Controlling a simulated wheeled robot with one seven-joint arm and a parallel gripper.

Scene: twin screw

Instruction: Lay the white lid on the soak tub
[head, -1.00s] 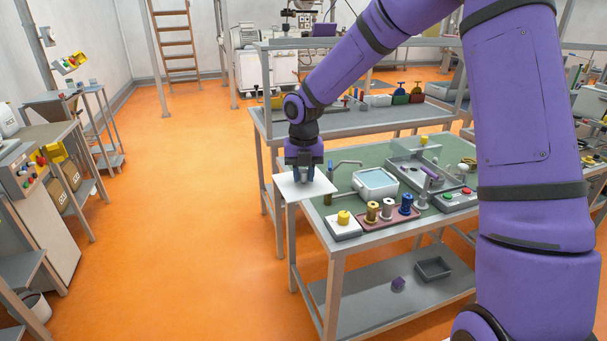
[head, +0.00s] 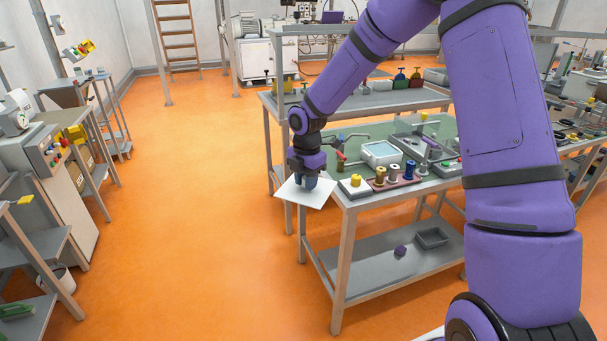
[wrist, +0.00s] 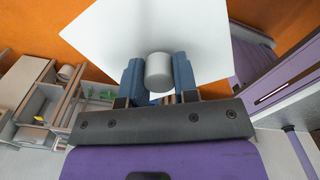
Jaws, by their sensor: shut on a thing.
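The white lid (head: 290,192) is a thin square plate, tilted a little in the head view, held off the left end of the green-topped bench. It also shows in the wrist view (wrist: 190,25), with a round pale knob (wrist: 159,72) at its middle. My gripper (head: 305,183) is shut on this knob, one blue finger on each side in the wrist view (wrist: 159,80). The soak tub (head: 381,153) is a pale, open box with light blue inside, standing on the bench to the right of the lid. The lid is apart from the tub.
A tap-like pipe (head: 350,137) rises behind. A grey basin (head: 418,147) is right of the tub. Orange floor (head: 215,220) is clear at left.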

